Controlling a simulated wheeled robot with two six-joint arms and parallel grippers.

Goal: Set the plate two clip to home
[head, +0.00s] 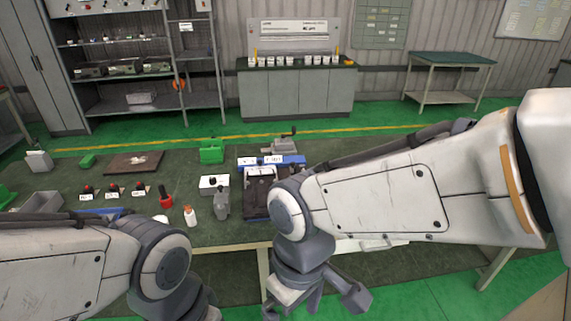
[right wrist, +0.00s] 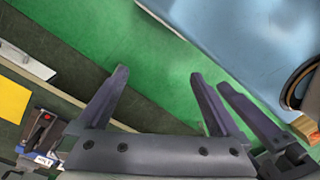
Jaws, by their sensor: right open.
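In the head view a blue-based fixture (head: 257,204) with dark plates stands on the dark green bench, partly hidden behind my right arm. A small labelled device (right wrist: 42,155) with dark and red parts shows at the lower left of the right wrist view. I cannot make out which part is the plate two clip, or its position. My right gripper (head: 316,298) hangs in front of the bench edge, apart from the fixture. In the right wrist view the right gripper (right wrist: 158,80) is open with nothing between its fingers. My left gripper is out of view.
A yellow sheet (right wrist: 12,98) lies at left in the right wrist view. Green floor is clear below the gripper.

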